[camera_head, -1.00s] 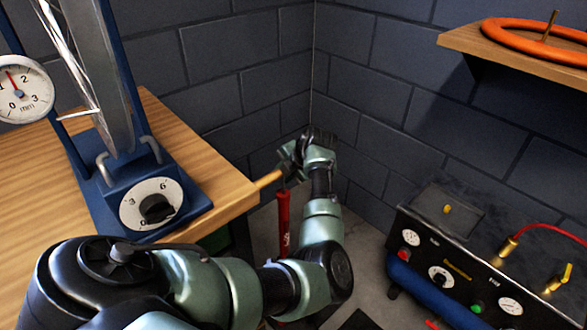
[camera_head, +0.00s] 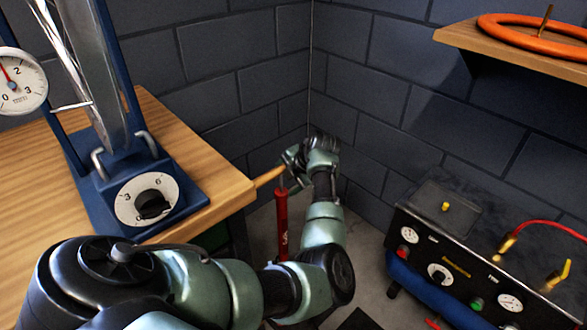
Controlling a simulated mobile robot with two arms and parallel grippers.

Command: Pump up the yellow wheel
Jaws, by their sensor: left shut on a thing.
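A red floor pump (camera_head: 282,222) stands on the floor beyond the bench corner, with a wooden handle (camera_head: 269,175) on top. My left gripper (camera_head: 291,170) is shut on the handle, and its fingers hide part of it. A short piece of thin rod shows between the handle and the red barrel. My left arm covers the lower part of the pump. A silvery wheel (camera_head: 92,70) stands in a blue truing stand (camera_head: 105,195) on the bench. No yellow wheel shows. My right gripper is not in view.
The wooden bench (camera_head: 215,170) fills the left, with a round gauge (camera_head: 20,80) on the stand. A black and blue compressor (camera_head: 455,245) with a red hose (camera_head: 550,227) is at the right. An orange ring (camera_head: 500,32) lies on a wall shelf (camera_head: 480,50).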

